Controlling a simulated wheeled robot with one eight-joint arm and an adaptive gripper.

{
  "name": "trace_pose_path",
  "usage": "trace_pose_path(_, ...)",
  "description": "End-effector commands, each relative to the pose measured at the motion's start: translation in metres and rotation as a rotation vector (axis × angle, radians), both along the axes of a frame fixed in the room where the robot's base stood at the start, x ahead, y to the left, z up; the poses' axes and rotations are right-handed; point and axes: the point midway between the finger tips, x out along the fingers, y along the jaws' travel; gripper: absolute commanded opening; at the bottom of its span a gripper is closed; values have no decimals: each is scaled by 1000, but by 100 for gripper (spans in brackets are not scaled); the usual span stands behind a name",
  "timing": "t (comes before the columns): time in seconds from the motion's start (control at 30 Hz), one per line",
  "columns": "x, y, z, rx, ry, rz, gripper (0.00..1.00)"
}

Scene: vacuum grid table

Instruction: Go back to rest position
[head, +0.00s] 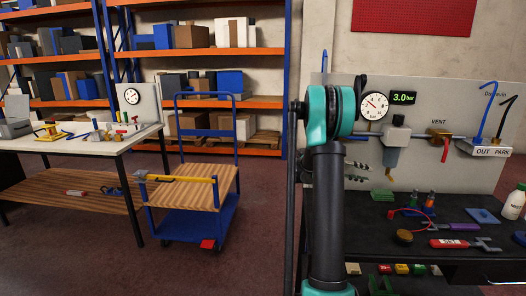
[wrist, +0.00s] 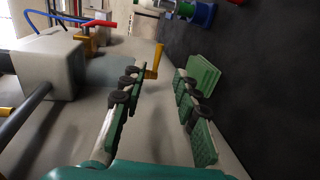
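My gripper (wrist: 158,76) is open in the wrist view, with its two green-padded fingers apart and nothing between them. In the head view my gripper (head: 367,172) shows only partly, to the right of my dark arm, in front of the pale panel (head: 455,93) and above the black bench top (head: 365,228). My upright arm hides the rest of it. A green block (wrist: 205,73) lies beyond the right finger in the wrist view; I cannot tell its distance from the finger.
The panel carries a gauge (head: 375,105), a pipe and a red-handled vent valve (head: 441,134). A screwdriver (head: 458,227), a red SET tool (head: 455,243) and a bottle (head: 513,203) are on the bench. A blue cart (head: 195,222) and a white table (head: 80,143) stand left, with floor between cart and bench.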

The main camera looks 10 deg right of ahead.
Motion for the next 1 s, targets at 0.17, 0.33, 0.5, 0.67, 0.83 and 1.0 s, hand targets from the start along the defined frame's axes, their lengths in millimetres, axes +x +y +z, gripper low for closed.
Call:
trace_pose_path(0.17, -3, 21, -6, 95, -38, 71, 31)
trace_pose_path(0.33, -10, 74, -25, 301, -130, 218, 31)
trace_pose_path(0.5, -23, 142, -45, 521, -244, 361, 31)
trace_pose_path(0.67, -40, 214, -61, 724, -363, 480, 31)
trace_pose_path(0.83, -65, 288, -72, 928, -498, 583, 31)
trace_pose_path(1.0, -88, 344, -77, 1084, -610, 643, 31)
